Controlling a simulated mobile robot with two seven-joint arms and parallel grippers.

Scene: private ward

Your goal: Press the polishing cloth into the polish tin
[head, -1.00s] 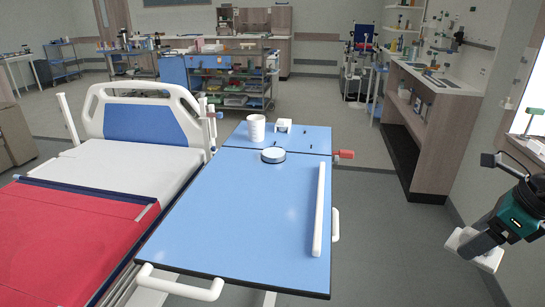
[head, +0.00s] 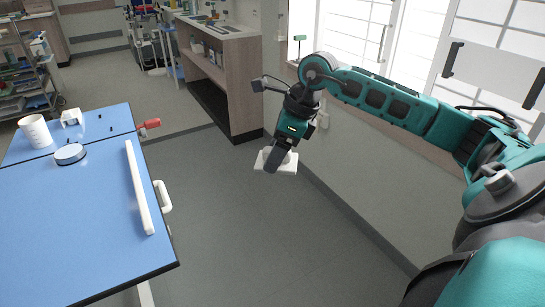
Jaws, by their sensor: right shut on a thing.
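My right gripper (head: 273,160) is shut on a white polishing cloth (head: 287,163), which shows as a flat pale pad on both sides of the dark fingers. It hangs over open floor, well to the right of the blue table. A low round tin (head: 70,154), white on top with a dark band, sits on the blue overbed table (head: 65,225) and looks like the polish tin. Its inside cannot be made out from here. The cloth and the tin are far apart. My left gripper is not in view.
A white cup (head: 35,131) and a small white holder (head: 71,117) stand behind the tin. A white rail (head: 138,188) runs along the table's right side, and a red handle (head: 149,123) sticks out at its edge. A wooden counter (head: 225,85) stands beyond. Floor between is clear.

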